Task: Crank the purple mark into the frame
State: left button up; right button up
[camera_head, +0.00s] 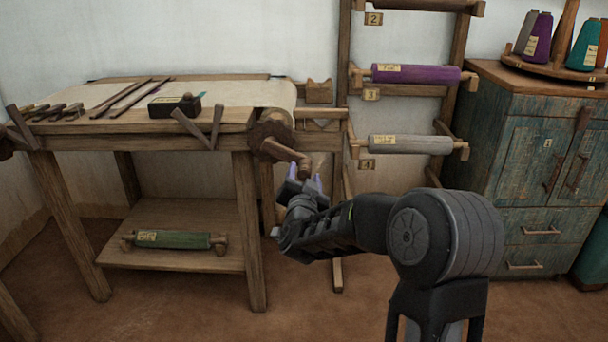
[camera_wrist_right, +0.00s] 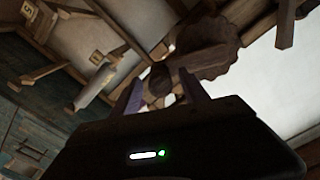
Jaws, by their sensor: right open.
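The toothed crank wheel (camera_head: 270,138) is on the right end of the loom table, by the pale cloth roll (camera_head: 272,116). Its wooden crank handle (camera_head: 305,170) points down and right. My right gripper (camera_head: 304,183) is open just below the handle. In the right wrist view, the handle's end (camera_wrist_right: 158,78) shows between the two lilac fingers, and the wheel (camera_wrist_right: 212,48) is behind it. I cannot tell whether the fingers touch the handle. I cannot make out a purple mark on the cloth. My left gripper is not in view.
A black block (camera_head: 175,106) and several sticks lie on the table. A green roll (camera_head: 172,240) lies on the lower shelf (camera_head: 200,262). A wall rack holds a purple roll (camera_head: 415,74) and a grey roll (camera_head: 410,145). A blue-green cabinet (camera_head: 530,150) stands right.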

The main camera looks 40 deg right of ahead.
jog(key=shift+x, duration=1.25)
grip_shut()
dwell(0.5)
